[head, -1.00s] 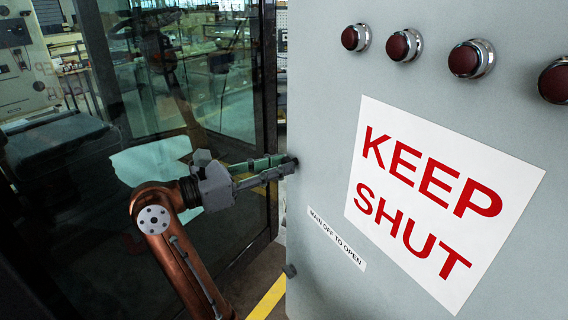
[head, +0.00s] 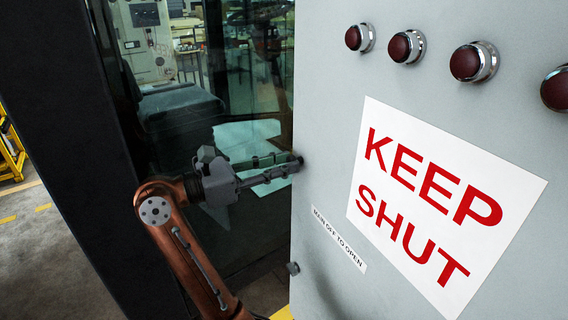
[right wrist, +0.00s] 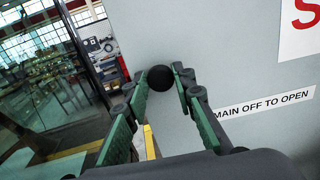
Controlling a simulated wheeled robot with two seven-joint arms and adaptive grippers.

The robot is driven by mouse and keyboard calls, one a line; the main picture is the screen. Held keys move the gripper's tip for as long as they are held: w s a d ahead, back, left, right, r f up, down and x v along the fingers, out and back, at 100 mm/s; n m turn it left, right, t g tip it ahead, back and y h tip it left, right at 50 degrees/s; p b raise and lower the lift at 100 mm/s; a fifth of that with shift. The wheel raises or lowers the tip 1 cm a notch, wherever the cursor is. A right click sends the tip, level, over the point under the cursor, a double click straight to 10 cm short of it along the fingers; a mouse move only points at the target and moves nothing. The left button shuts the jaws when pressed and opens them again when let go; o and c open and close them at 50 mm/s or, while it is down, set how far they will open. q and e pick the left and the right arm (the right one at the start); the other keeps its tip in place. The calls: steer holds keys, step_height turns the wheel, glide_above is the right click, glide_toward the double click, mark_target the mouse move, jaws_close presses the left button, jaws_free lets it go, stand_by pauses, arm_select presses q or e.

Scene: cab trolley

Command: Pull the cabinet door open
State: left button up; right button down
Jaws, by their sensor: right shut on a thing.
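The grey cabinet door (head: 325,110) fills the right of the head view, with a large "KEEP SHUT" sign (head: 408,225) and a "MAIN OFF TO OPEN" label (head: 338,239). My right gripper (head: 284,168) reaches in from the left to the door's left edge. In the right wrist view its green-padded fingers (right wrist: 162,95) are on both sides of a round black knob (right wrist: 160,78), shut on it at the fingertips. The knob is mostly hidden by the fingertips in the head view. My left gripper is not in view.
Several dark red round lamps (head: 407,46) with chrome rims stick out along the door's top. A glass-panelled enclosure with a dark post (head: 75,110) stands behind my arm. A small dark fitting (head: 293,268) sits low on the door's edge. Open floor (head: 45,255) shows at far left.

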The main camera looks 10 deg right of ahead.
steer(key=shift+d, duration=0.1)
steer(key=c, duration=1.7)
jaws_free()
steer(key=shift+w, duration=0.15)
steer(key=shift+o, duration=0.2)
steer(key=shift+a, duration=0.35)
steer(key=v, duration=0.6)
steer(key=shift+a, duration=0.35)
steer(key=x, duration=0.7)
steer(key=shift+s+d, duration=0.25)
